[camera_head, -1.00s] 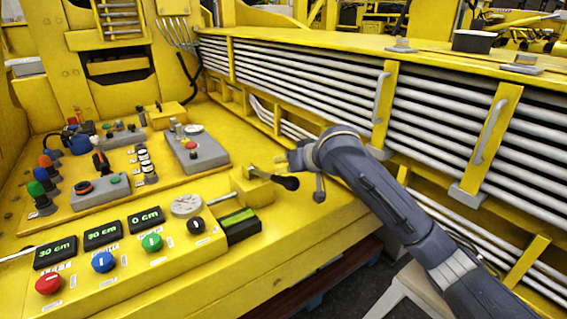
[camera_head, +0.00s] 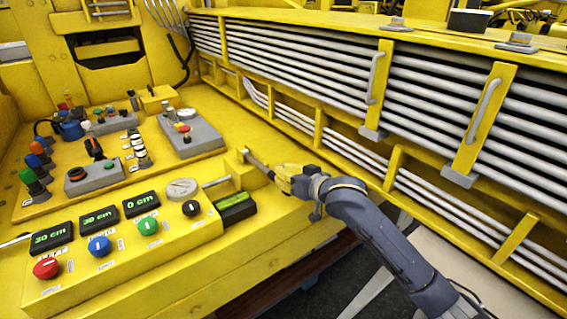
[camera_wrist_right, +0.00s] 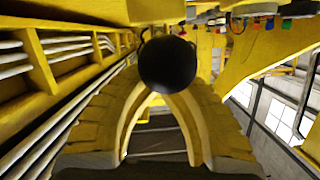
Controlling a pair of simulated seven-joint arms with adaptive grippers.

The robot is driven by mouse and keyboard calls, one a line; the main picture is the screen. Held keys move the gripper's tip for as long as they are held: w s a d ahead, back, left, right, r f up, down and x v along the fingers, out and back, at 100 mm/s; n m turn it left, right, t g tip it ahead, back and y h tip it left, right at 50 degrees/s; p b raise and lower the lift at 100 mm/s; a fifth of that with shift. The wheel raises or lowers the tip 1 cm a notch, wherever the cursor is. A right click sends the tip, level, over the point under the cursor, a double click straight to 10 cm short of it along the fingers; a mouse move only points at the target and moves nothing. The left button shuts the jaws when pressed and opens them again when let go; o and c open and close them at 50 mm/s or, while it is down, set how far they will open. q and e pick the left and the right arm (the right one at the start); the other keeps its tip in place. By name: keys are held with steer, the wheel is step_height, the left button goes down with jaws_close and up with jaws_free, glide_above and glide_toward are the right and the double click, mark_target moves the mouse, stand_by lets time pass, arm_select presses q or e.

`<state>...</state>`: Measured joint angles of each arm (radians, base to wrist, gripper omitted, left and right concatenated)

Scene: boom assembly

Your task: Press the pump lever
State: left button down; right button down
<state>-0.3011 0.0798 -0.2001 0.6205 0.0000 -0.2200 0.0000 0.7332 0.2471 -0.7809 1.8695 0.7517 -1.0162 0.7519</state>
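The pump lever (camera_head: 258,165) is a grey metal rod that sticks out from a yellow block at the panel's right edge. My right gripper (camera_head: 283,178), with yellow fingers, is at the lever's outer end and hides the knob in the head view. In the right wrist view, the round black knob (camera_wrist_right: 167,65) sits right at the fingertips and covers them. The two fingers (camera_wrist_right: 156,97) curve together just below the knob and look shut. I cannot tell whether they pinch the knob or only touch it. My left gripper is not in view.
A green-lit black box (camera_head: 234,208) is just below the lever. A wall of grey pipes (camera_head: 300,62) runs behind my right arm.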

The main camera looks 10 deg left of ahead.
steer(key=shift+s+d+f, duration=0.1)
steer(key=shift+s+f, duration=0.05)
steer(key=shift+f, duration=0.85)
steer(key=shift+s+d+f, duration=0.1)
steer(key=shift+f, duration=0.85)
steer(key=shift+r, duration=5.15)
